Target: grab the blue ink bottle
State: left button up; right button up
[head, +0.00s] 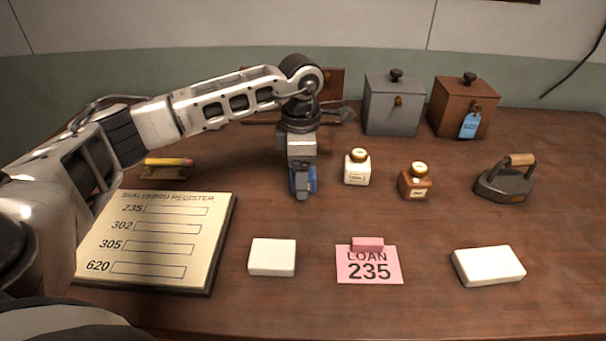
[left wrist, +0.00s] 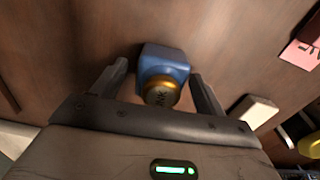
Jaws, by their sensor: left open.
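The blue ink bottle (left wrist: 163,62) with a gold cap stands between the two open fingers of my left gripper (left wrist: 163,82) in the left wrist view. A small gap shows on both sides of the bottle, more clearly on the left. In the head view the left gripper (head: 302,190) points down over the bottle and hides most of it. Only a strip of the blue bottle (head: 312,180) shows at the gripper's right side. My right gripper is not in view.
A white bottle (head: 357,168) and a brown bottle (head: 415,182) stand to the right, with a flat iron (head: 506,180) beyond. A register board (head: 155,240), white blocks (head: 272,257) and a pink loan card (head: 369,266) lie in front. Boxes (head: 394,105) stand behind.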

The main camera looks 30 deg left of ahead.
pick_arm(q)
jog(key=c, duration=1.1)
jog(key=shift+r, duration=0.2)
